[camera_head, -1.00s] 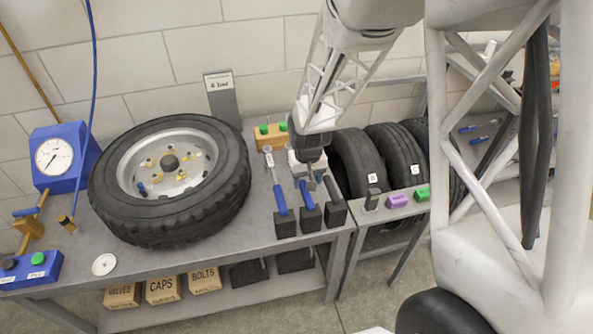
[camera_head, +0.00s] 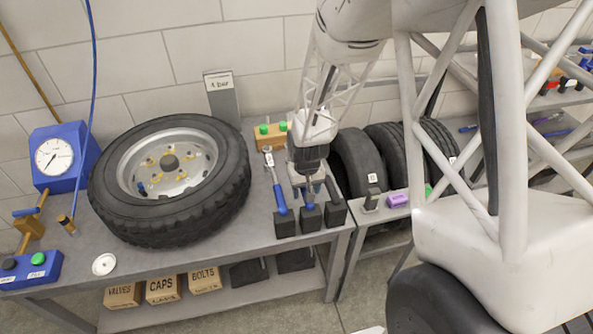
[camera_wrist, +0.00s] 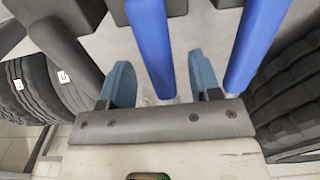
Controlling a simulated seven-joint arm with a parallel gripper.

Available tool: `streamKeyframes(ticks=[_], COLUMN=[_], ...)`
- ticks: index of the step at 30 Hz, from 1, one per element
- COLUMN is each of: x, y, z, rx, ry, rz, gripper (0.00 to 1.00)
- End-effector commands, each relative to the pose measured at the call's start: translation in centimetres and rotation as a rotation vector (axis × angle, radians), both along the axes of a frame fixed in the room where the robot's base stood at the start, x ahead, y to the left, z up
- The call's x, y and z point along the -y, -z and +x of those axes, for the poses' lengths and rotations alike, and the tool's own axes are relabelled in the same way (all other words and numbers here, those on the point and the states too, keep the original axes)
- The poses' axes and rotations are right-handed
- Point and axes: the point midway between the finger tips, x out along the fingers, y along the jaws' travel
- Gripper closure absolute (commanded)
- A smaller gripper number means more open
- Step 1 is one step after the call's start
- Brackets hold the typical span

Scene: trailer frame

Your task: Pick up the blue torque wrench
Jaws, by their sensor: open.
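Two blue-handled tools stand in black holders at the right end of the bench. The left one (camera_head: 279,199) has a silver ratchet-like head and leans against its holder. The middle one (camera_head: 308,198) has its upper part hidden by my gripper, so I cannot tell which is the torque wrench. My gripper (camera_head: 307,187) is open just above the middle holder. In the wrist view, the middle blue handle (camera_wrist: 151,45) runs between the two fingers with space on both sides. The left tool's blue handle (camera_wrist: 256,42) lies outside the fingers to the right.
A black-handled tool (camera_head: 333,190) stands close on the right of the middle one. A large wheel (camera_head: 225,195) fills the bench to the left. A wooden block with green knobs (camera_head: 266,137) is behind. Upright tyres (camera_head: 357,165) and a purple block (camera_head: 397,200) are to the right.

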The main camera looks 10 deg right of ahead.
Motion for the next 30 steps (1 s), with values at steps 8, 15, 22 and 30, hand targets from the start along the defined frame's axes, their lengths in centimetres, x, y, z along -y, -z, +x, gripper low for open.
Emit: streamKeyframes(ticks=[8, 15, 22, 30], x=[-0.1, -0.1, -0.1, -0.1], y=[2.4, 2.7, 2.7, 2.7], z=[0.0, 0.0, 0.0, 0.0], rx=[0.0, 0.0, 0.0, 0.0], ry=[0.0, 0.0, 0.0, 0.0], rz=[0.0, 0.0, 0.0, 0.0], gripper=[0.43, 0.43, 0.43, 0.58])
